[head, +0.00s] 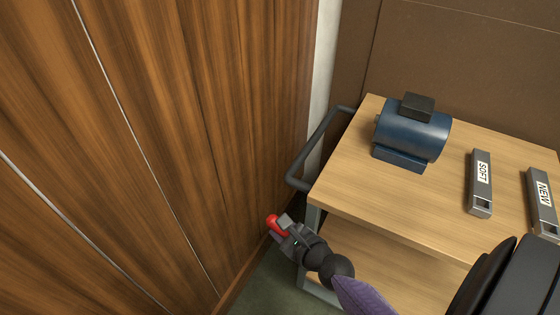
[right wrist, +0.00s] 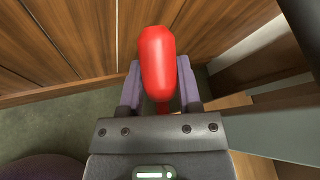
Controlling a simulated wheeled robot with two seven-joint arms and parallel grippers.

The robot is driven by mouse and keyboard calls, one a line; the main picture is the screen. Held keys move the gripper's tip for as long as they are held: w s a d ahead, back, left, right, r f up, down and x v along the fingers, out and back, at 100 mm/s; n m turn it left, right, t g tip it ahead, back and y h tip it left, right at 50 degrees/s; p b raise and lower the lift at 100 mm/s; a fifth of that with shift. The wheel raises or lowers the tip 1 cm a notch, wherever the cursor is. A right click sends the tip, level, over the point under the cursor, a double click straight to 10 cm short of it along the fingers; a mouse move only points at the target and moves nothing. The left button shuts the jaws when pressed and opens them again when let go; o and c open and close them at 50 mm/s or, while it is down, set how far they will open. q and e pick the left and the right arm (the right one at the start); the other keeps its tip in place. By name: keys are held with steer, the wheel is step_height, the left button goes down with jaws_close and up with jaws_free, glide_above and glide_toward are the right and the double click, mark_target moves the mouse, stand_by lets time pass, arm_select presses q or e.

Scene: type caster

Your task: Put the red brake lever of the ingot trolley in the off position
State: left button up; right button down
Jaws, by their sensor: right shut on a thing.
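The red brake lever (head: 273,222) is low beside the left end of the ingot trolley (head: 330,190), below its grey push handle. My right gripper (head: 281,232) reaches it from the lower right and is shut on it. In the right wrist view the lever's rounded red end (right wrist: 158,60) stands up between the two fingers of the right gripper (right wrist: 159,85). The base of the lever is mostly hidden by the gripper, and I see no on or off marking. My left gripper is not in view.
A blue motor (head: 411,135) and two grey bars labelled SOFT (head: 480,190) and NEW (head: 541,205) are on the trolley's wooden top. The grey push handle (head: 314,143) juts out at its left end. A wood-panelled wall (head: 170,120) stands close on the left, with a narrow floor gap.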

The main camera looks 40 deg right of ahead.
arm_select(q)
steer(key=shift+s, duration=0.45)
arm_select(e)
steer(key=shift+r, duration=0.1)
